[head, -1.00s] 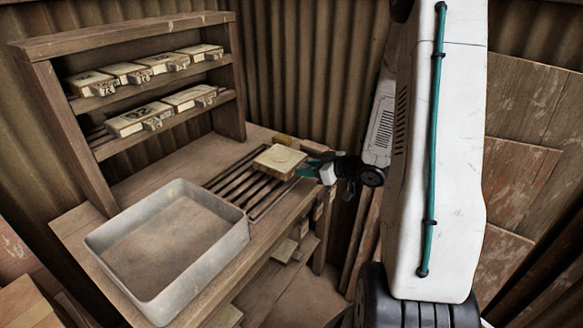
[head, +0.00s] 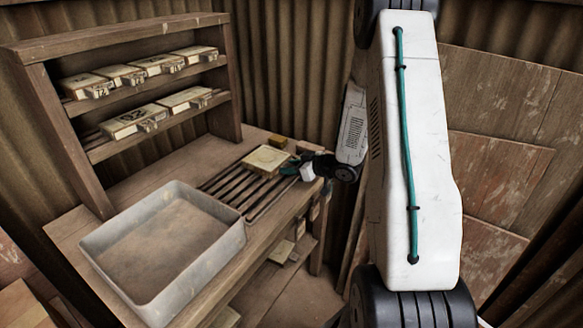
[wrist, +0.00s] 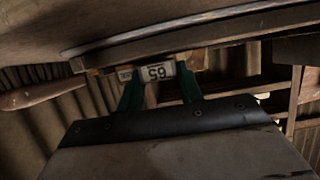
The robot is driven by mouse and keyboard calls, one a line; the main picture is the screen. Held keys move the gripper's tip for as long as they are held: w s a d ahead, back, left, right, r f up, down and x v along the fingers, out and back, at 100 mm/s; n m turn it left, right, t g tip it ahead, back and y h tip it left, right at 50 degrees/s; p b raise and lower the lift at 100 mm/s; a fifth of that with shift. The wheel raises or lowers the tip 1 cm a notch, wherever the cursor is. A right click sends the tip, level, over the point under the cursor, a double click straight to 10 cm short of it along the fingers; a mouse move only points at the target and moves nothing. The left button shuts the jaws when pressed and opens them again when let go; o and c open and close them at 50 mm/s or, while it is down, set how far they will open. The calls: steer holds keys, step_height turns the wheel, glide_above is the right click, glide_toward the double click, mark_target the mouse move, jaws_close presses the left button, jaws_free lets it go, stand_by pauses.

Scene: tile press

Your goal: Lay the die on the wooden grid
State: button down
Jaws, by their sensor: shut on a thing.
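The die, a pale square block (head: 265,160), is at the far end of the wooden grid (head: 232,189). It lies flat over the slats; I cannot tell if it rests on them or hangs just above. My gripper (head: 294,168) comes from the right and is shut on the die's near right side. In the wrist view my gripper (wrist: 160,88) has its two green fingers on either side of the die's end (wrist: 156,72), which shows the number 65. The rest of the die is hidden there.
A grey metal tray (head: 232,236) stands left of the grid on the bench. A wooden rack (head: 122,28) behind holds several other dies on two shelves. A small yellowish block (head: 279,142) sits behind the held die. Corrugated walls (head: 290,75) close in the back.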

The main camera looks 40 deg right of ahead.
steer(key=c, duration=0.9)
jaws_free()
steer(key=shift+f, duration=0.1)
